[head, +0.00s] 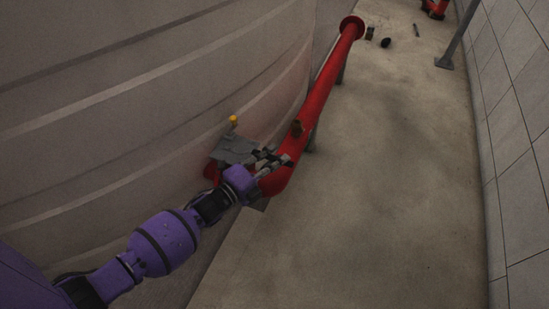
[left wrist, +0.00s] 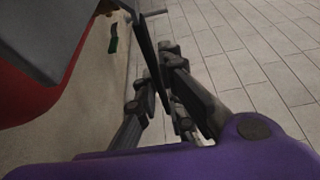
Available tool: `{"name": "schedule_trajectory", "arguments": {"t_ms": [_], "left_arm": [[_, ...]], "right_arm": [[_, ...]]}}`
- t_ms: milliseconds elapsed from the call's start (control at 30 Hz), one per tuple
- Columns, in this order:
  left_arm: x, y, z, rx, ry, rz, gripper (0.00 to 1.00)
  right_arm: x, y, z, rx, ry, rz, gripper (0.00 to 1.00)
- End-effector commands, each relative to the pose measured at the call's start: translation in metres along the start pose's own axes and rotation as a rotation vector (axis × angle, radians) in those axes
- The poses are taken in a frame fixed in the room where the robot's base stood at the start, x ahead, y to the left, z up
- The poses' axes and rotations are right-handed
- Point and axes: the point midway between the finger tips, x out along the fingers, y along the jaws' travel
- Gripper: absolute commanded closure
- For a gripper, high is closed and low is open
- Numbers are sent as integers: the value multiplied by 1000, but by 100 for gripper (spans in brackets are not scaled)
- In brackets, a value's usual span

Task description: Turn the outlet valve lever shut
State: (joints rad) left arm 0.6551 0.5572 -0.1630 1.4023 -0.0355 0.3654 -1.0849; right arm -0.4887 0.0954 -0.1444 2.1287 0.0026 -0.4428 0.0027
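The outlet valve (head: 236,150) shows in the head view as a grey body at the near end of the red pipe, beside the tank wall. A dark flat bar, which looks like its lever (left wrist: 150,50), runs down between the fingers in the left wrist view. My left gripper (head: 272,158) is at the valve, and its fingers (left wrist: 160,90) lie on both sides of the bar. I cannot tell whether both fingers press on it. The valve's grey body (left wrist: 50,30) fills the upper left of the wrist view. My right gripper is not in view.
A yellow knob (head: 233,120) stands above the valve. The large tank (head: 150,90) is close on the left.

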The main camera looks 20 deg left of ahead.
Motion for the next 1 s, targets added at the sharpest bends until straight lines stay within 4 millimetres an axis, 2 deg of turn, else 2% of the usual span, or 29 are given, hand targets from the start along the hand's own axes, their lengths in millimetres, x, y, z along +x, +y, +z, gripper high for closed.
{"name": "schedule_trajectory", "arguments": {"t_ms": [567,767,1000], "left_arm": [[-4,1,-1,6,22,3,100],[-17,2,-4,10,109,5,100],[-45,4,-9,10,297,8,100]], "right_arm": [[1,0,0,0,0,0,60],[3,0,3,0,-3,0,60],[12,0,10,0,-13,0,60]]}}
